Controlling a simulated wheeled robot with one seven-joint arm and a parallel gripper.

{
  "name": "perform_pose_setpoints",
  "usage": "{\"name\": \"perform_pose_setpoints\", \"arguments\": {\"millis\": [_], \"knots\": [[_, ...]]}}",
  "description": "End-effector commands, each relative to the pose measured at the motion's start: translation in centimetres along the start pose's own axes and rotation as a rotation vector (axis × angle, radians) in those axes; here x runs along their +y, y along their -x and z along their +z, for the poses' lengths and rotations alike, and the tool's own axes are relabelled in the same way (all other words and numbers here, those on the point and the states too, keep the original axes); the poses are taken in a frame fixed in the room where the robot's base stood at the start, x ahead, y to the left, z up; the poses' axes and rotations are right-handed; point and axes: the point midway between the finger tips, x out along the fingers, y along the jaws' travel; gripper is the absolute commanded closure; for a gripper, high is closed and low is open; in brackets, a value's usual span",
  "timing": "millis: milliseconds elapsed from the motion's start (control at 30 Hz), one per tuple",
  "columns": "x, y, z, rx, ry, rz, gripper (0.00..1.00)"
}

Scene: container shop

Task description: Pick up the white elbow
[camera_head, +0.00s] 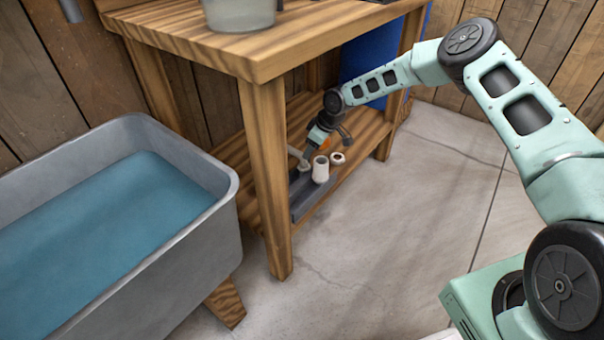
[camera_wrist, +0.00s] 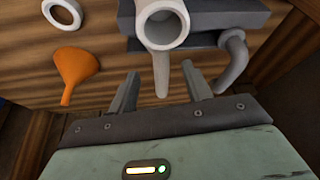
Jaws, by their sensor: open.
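My gripper (camera_wrist: 160,68) is open above the shelf. In the head view my gripper (camera_head: 310,152) is small and partly hidden among the parts.
An orange funnel (camera_wrist: 76,72) and a white ring (camera_wrist: 62,13) lie left of my fingers in the wrist view. The wooden table (camera_head: 265,150) has a leg and top close to my arm. A water-filled grey tub (camera_head: 190,150) stands left. The floor (camera_head: 370,250) in front is clear.

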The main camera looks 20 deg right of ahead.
Motion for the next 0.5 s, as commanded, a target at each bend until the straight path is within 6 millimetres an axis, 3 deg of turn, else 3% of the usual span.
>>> {"name": "perform_pose_setpoints", "arguments": {"millis": [167, 500], "knots": [[0.0, -1.3, 0.0, 0.0, 0.001, 0.001, 0.51], [-0.1, -5.8, -0.1, -0.001, -0.001, -0.001, 0.51]]}}
